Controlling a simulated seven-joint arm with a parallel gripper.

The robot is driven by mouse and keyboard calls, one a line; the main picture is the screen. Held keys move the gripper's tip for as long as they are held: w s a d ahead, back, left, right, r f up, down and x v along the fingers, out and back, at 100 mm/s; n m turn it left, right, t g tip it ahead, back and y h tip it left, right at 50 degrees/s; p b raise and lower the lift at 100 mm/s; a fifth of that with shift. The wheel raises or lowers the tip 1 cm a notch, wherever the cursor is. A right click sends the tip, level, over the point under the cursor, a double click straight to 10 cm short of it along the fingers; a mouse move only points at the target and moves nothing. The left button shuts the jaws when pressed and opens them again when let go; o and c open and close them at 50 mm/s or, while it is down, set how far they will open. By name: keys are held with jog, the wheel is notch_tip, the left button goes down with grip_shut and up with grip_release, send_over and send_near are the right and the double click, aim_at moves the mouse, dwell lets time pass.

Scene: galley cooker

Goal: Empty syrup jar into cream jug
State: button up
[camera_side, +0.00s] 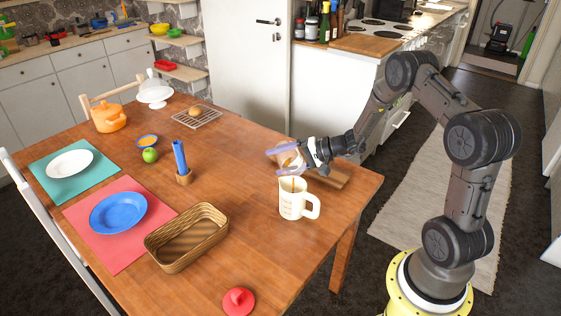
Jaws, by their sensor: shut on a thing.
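My gripper (305,157) is shut on the syrup jar (287,159), a clear jar with amber syrup in it. The jar is tipped well over, its mouth end towards the left, just above the cream jug. The cream jug (293,203) is a cream-coloured mug-like jug with faint lettering and a handle on its right. It stands upright on the table near the right edge. I cannot tell whether syrup is running into it, and its inside is mostly hidden.
A wooden board (329,178) lies behind the jug. A wicker basket (187,238), a red lid-like disc (238,301) and a holder with a blue roll (180,160) are to the left. Plates on mats fill the far left. The table between basket and jug is clear.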

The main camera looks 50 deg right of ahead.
jog(key=shift+s+n, duration=0.1)
jog(key=shift+n, duration=0.3)
dwell(0.7)
jog(key=shift+r+m, duration=0.1)
jog(key=shift+m, duration=0.5)
jog(key=shift+r+g, duration=0.15)
jog(key=shift+g, duration=0.15)
notch_tip(320, 180, up, 5)
jog(key=shift+f, duration=0.2)
notch_tip(320, 180, down, 5)
jog(key=shift+r, duration=0.1)
jog(key=shift+w+d+r+m+g+y, duration=0.1)
jog(key=shift+w+r+m+g+y, duration=0.1)
jog(key=shift+m+g+y, duration=0.35)
